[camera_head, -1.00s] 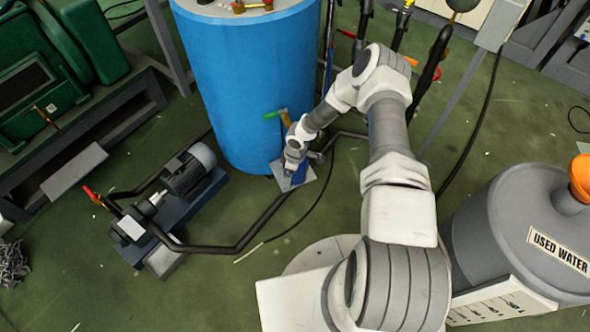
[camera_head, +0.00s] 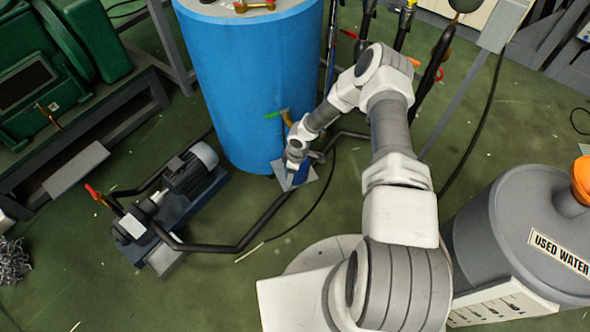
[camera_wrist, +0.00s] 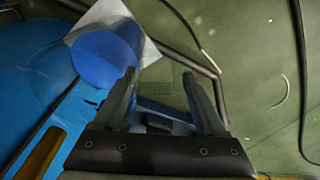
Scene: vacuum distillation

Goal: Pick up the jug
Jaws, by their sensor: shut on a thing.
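The jug (camera_wrist: 105,58) shows in the wrist view as a see-through body with a round blue part, over a pale square sheet (camera_wrist: 148,50). My gripper (camera_wrist: 165,85) is shut on the jug, with a blue piece, which looks like its handle, between the fingers. In the head view, my gripper (camera_head: 294,163) is low beside the blue drum, and a blue bit of the jug (camera_head: 301,174) shows above the pale sheet. My wrist hides most of the jug there. I cannot tell whether it touches the sheet.
The large blue drum (camera_head: 250,90) stands right behind the gripper, with a green-handled tap (camera_head: 280,115). A pump (camera_head: 190,170) and black pipe (camera_head: 230,245) lie to the left and front. A grey "USED WATER" tank (camera_head: 500,230) stands at right.

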